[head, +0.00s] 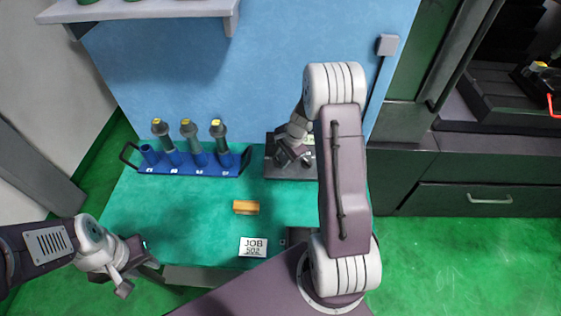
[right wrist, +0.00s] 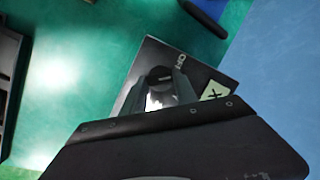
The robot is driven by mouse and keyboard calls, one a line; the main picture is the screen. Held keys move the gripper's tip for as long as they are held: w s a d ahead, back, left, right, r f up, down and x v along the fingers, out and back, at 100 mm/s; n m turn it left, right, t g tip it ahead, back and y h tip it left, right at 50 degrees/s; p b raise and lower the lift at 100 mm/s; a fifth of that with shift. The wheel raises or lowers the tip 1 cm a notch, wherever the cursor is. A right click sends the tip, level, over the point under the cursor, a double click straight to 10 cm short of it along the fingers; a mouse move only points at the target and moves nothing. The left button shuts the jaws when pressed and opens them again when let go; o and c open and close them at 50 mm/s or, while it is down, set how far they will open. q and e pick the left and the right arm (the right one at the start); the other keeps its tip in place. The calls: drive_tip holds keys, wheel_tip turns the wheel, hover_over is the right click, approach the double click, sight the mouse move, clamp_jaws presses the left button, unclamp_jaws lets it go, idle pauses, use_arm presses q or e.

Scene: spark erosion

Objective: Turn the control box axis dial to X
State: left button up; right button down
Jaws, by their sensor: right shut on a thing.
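The control box (head: 275,172) is a dark box at the back of the green bench, below the blue wall, partly hidden by my right arm. In the right wrist view its dark face (right wrist: 143,62) carries white lettering and a pale label with an X (right wrist: 214,92). My right gripper (head: 291,160) is over the box. In the right wrist view, its fingers (right wrist: 168,82) are shut on the dark round axis dial (right wrist: 160,73). The dial's pointer direction cannot be made out. My left gripper (head: 139,274) is at the bench's front left corner, away from the box; its jaw opening is unclear.
A blue rack (head: 200,168) with several holders stands left of the box. A wooden block (head: 246,207) and a white JOB card (head: 253,247) lie on the green bench (head: 185,215). A grey shelf (head: 150,8) overhangs the back. The bench's left middle is clear.

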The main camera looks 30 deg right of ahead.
drive_tip(key=shift+s+m+t+b, duration=0.1)
drive_tip(key=shift+m+t+b, duration=0.4)
drive_tip(key=shift+m+b, duration=0.95)
drive_tip(key=c, duration=1)
unclamp_jaws()
drive_tip(key=shift+r, duration=0.1)
drive_tip(key=shift+o, duration=0.2)
drive_tip(key=p+v, duration=0.1)
drive_tip(key=v, duration=0.8)
drive_tip(key=shift+s, duration=0.1)
